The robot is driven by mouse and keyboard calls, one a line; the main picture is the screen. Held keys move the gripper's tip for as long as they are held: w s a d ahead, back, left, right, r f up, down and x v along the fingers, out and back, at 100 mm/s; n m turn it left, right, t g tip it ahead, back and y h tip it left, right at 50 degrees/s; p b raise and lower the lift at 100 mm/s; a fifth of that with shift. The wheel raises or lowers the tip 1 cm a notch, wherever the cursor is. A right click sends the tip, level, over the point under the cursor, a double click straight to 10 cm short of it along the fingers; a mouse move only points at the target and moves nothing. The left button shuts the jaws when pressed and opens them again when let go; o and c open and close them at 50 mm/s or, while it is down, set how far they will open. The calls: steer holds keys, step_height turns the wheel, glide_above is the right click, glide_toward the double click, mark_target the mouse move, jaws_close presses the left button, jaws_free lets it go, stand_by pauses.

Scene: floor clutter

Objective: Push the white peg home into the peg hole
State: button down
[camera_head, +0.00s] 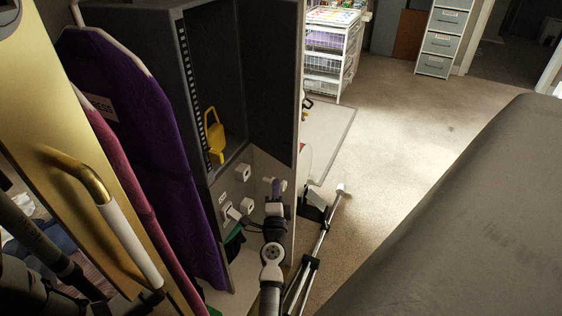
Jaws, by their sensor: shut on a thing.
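A light panel (262,168) with several small white square fittings sits low in the dark cabinet. One fitting (243,173) is at the panel's upper left, and another (246,206) is lower down. My arm reaches up from the bottom of the view to the panel's right part. My gripper (276,193) is at the panel, shut on the white peg (282,185), of which only a small light end shows. The peg hole is hidden or too small to make out, so I cannot tell how deep the peg sits.
A yellow padlock-like object (214,135) is at the cabinet's left. A purple ironing board (135,130) and a brass door with a white handle stand left. A metal pole stand (318,240) is close right of my arm. A grey couch-like surface (470,220) fills the right; carpet lies between.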

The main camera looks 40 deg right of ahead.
steer(key=shift+w+a, duration=0.3)
steer(key=shift+w, duration=0.4)
steer(key=shift+w+a, duration=0.25)
steer(key=shift+w, duration=0.4)
steer(key=shift+w+a, duration=0.3)
steer(key=shift+w, duration=0.4)
steer(key=shift+w+a, duration=0.3)
steer(key=shift+w, duration=0.35)
steer(key=shift+w+a, duration=0.25)
steer(key=shift+w, duration=0.4)
steer(key=shift+w+a, duration=0.3)
steer(key=shift+w, duration=0.35)
steer(key=c, duration=1.4)
jaws_free()
